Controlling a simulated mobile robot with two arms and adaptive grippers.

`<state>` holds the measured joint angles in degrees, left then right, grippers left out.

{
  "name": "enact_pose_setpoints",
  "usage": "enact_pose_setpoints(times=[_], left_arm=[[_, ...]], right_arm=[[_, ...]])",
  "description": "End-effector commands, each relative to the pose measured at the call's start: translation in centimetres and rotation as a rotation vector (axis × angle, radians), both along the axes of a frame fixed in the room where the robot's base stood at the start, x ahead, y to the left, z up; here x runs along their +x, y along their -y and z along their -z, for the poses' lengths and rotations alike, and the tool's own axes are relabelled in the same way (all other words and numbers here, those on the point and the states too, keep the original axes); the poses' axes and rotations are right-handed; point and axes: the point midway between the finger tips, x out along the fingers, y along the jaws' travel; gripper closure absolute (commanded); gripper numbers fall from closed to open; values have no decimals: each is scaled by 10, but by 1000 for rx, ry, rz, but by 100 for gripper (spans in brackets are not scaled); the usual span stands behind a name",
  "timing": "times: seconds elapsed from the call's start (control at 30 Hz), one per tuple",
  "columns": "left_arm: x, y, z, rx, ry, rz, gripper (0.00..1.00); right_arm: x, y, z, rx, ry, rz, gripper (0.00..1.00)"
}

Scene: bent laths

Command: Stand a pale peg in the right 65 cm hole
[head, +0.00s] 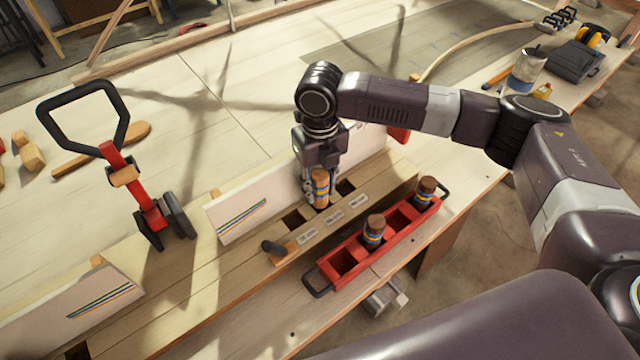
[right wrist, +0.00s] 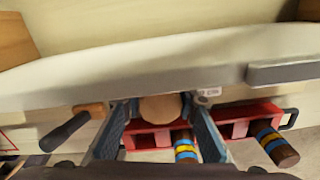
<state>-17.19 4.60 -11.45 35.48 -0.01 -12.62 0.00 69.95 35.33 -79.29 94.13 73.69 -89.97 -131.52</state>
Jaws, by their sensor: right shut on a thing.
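My right gripper (head: 315,190) is shut on a pale peg (head: 321,184) with blue and yellow bands. The peg is upright at the middle of a row of holes in a wooden board (head: 385,180). I cannot tell whether its lower end is inside the hole. Open dark holes show to its left (head: 295,220) and right (head: 345,187). White labels (head: 335,217) lie along the row, too small to read. In the right wrist view the peg's round top (right wrist: 160,107) sits between the two fingers. My left gripper is not in view.
A red tray (head: 345,283) in front holds two darker banded pegs (head: 374,228) (head: 426,188). A white upright panel (head: 240,205) stands behind the holes. A dark-handled tool (head: 273,250) lies at the board's left end. A red clamp-like tool (head: 145,200) stands farther left.

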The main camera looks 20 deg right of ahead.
Motion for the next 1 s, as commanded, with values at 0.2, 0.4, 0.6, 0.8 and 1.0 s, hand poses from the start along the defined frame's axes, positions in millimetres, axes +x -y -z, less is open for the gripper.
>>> enact_pose_setpoints(times=[0.2,0.4,0.6,0.8,1.0], left_arm=[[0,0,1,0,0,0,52],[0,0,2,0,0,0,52],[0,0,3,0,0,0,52],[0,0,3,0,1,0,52],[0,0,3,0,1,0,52]], right_arm=[[0,0,6,1,0,0,98],[0,0,11,1,0,0,98],[0,0,16,0,0,0,98],[0,0,17,0,0,0,60],[0,0,17,0,0,0,52]])
